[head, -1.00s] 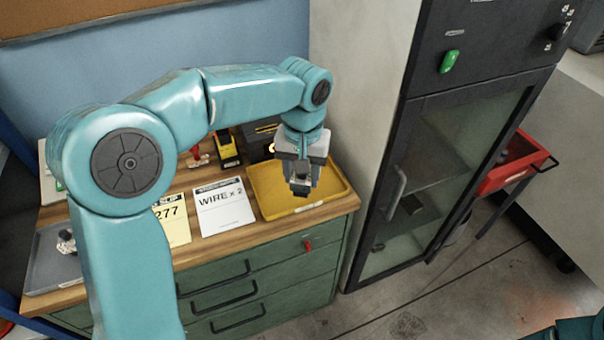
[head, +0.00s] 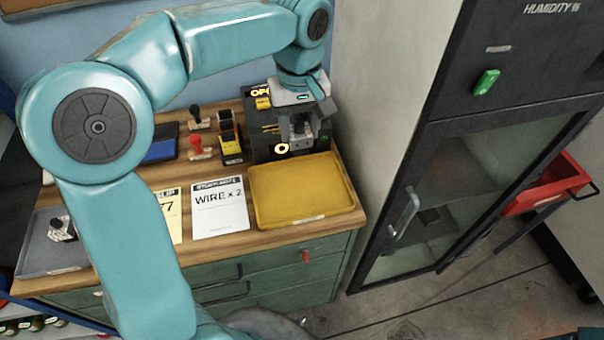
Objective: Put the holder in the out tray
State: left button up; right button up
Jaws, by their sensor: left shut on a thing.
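My left gripper (head: 301,138) hangs pointing down in front of the black box at the back right of the bench, behind the yellow tray. It is shut on a small greyish thing, seemingly the holder, mostly hidden by the fingers. The yellow tray (head: 300,217) lies at the bench's right end and is empty. A grey tray (head: 38,262) lies at the left end with a small dark and white piece (head: 62,229) in it. I cannot read a label saying which is the out tray. My right gripper is not in view.
The black box (head: 262,128) has a lit ring and a yellow sign. A yellow-black stamp (head: 230,140), a red-handled stamp (head: 197,147) and a blue pad (head: 160,150) stand left of it. A WIRE x 2 card (head: 220,208) lies beside the yellow tray. A tall cabinet (head: 400,130) bounds the right.

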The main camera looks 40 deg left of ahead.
pick_arm(q)
jog(key=f, duration=1.3)
jog(key=shift+s+f, duration=0.25)
jog(key=shift+f, duration=0.05)
jog(key=shift+w+f, duration=0.15)
jog(key=shift+f+b, duration=0.2)
jog(key=shift+b, duration=0.1)
jog(key=o, duration=1.3)
jog(key=shift+r, duration=0.1)
